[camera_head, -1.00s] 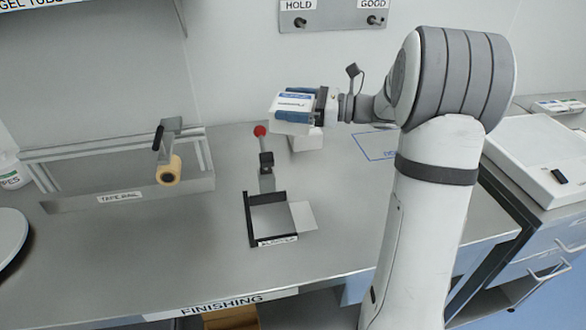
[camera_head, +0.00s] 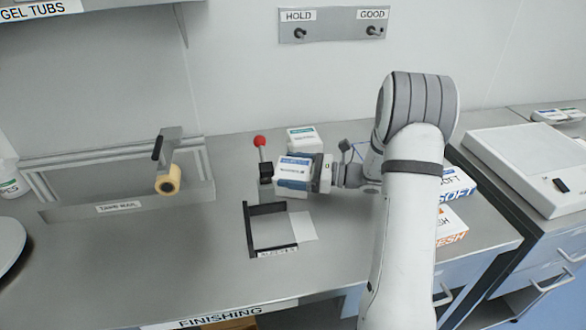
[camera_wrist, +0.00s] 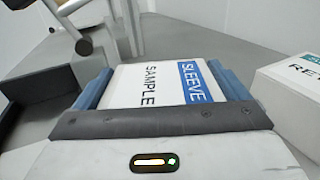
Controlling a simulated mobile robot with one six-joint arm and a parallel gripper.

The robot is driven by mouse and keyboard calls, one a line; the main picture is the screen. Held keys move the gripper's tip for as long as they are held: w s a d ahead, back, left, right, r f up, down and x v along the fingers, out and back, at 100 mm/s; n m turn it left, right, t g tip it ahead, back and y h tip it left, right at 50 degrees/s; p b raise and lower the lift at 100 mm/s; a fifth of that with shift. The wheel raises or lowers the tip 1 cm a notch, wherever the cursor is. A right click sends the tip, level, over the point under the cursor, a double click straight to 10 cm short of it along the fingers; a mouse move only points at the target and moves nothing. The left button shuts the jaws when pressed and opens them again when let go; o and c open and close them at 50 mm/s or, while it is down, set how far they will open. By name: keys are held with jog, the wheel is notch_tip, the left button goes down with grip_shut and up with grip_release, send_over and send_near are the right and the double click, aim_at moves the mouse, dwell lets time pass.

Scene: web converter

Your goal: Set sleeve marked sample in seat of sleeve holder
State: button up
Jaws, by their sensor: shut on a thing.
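My gripper (camera_wrist: 160,84) is shut on a white carton with a blue band, which reads SLEEVE SAMPLE in the wrist view (camera_wrist: 150,88). In the head view the sleeve (camera_head: 292,170) is held above the bench, just behind and above the right part of a black-edged frame. This frame (camera_head: 250,232), apparently the sleeve holder, has a bare grey seat and a front label too blurred to read. A dark wall at the left of the wrist view (camera_wrist: 38,88) looks like part of it. The gap between sleeve and holder is hard to judge.
A red-knobbed lever (camera_head: 260,142) stands upright behind the frame, close left of the sleeve. Another white carton (camera_head: 305,138) stands behind the sleeve. Cartons marked SOFT (camera_head: 457,186) lie right of my arm. A tape rail (camera_head: 130,192) is at left.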

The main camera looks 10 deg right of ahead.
jog(key=shift+f, duration=0.15)
jog(key=o, duration=0.7)
jog(key=shift+b, duration=0.3)
jog(key=v, duration=0.8)
jog(key=shift+r, duration=0.4)
jog(key=r+p, duration=0.3)
jog(key=r, duration=0.1)
jog(key=r+p, duration=0.4)
jog(key=shift+w+a, duration=0.1)
jog(key=shift+a, duration=0.1)
